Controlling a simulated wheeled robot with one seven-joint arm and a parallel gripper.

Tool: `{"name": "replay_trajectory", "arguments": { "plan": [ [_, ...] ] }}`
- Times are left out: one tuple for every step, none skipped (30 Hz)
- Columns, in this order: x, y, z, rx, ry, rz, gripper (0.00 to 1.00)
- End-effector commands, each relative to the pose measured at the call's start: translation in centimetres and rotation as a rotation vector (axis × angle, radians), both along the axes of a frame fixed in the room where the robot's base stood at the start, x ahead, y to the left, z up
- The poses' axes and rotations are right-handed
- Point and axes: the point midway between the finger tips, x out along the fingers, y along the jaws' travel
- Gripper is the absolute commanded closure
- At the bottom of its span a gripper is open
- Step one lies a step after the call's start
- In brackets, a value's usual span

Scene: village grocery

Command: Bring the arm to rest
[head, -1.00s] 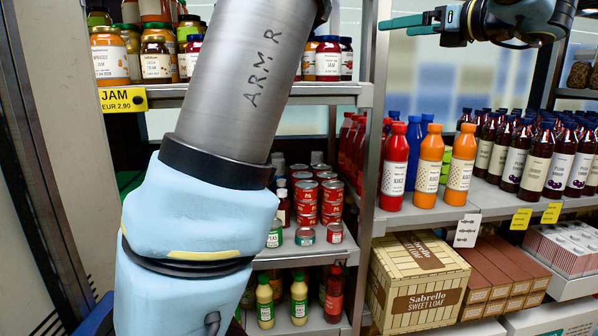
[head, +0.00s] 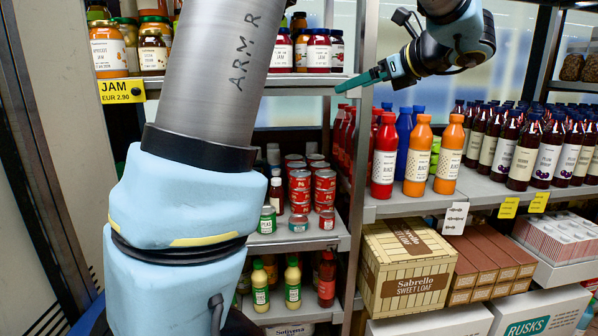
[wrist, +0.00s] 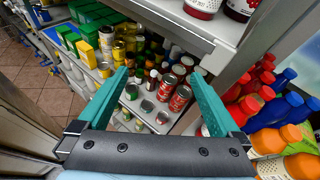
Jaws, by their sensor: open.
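My gripper (head: 362,82) shows in the head view at the upper middle, in front of the shelf upright and above the juice bottles. In the wrist view my gripper (wrist: 155,95) has its two teal fingers spread wide apart, with nothing between them. Beyond the fingers, lower down, stand red cans (wrist: 180,97) on a shelf. My arm (head: 180,200) fills the left part of the head view, with its grey link rising out of the top of the picture.
A jam shelf (head: 300,83) is left of the gripper. Red and orange juice bottles (head: 418,155) stand below it, with dark bottles (head: 525,155) to the right. Red cans (head: 324,185) sit on a lower shelf. A Sabrello carton (head: 408,275) is below the juice.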

Motion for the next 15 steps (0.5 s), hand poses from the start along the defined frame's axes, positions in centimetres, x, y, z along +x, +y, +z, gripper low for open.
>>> {"name": "replay_trajectory", "arguments": {
  "plan": [
    [0.1, 1.6, -1.9, -0.051, 0.028, 0.034, 0.00],
    [0.0, 2.5, -3.1, -0.089, 0.045, 0.059, 0.00],
    [-0.1, 3.8, -4.9, -0.148, 0.069, 0.096, 0.00],
    [-0.4, 4.9, -6.4, -0.200, 0.088, 0.133, 0.00],
    [-0.7, 6.1, -8.1, -0.257, 0.106, 0.176, 0.00],
    [-1.4, 7.7, -10.4, -0.344, 0.128, 0.244, 0.00],
    [-2.1, 8.9, -12.1, -0.413, 0.142, 0.303, 0.00],
    [-2.9, 10.1, -13.9, -0.486, 0.152, 0.369, 0.00],
    [-4.1, 11.6, -16.2, -0.588, 0.160, 0.467, 0.00],
    [-5.1, 12.6, -17.8, -0.670, 0.159, 0.549, 0.00],
    [-6.2, 13.7, -19.5, -0.755, 0.153, 0.642, 0.00],
    [-7.8, 14.9, -21.6, -0.875, 0.133, 0.778, 0.00],
    [-9.0, 15.6, -22.9, -0.963, 0.110, 0.883, 0.00],
    [-10.1, 16.2, -24.2, -1.046, 0.080, 0.989, 0.00],
    [-11.4, 16.9, -25.5, -1.149, 0.031, 1.127, 0.00]
  ]
}}
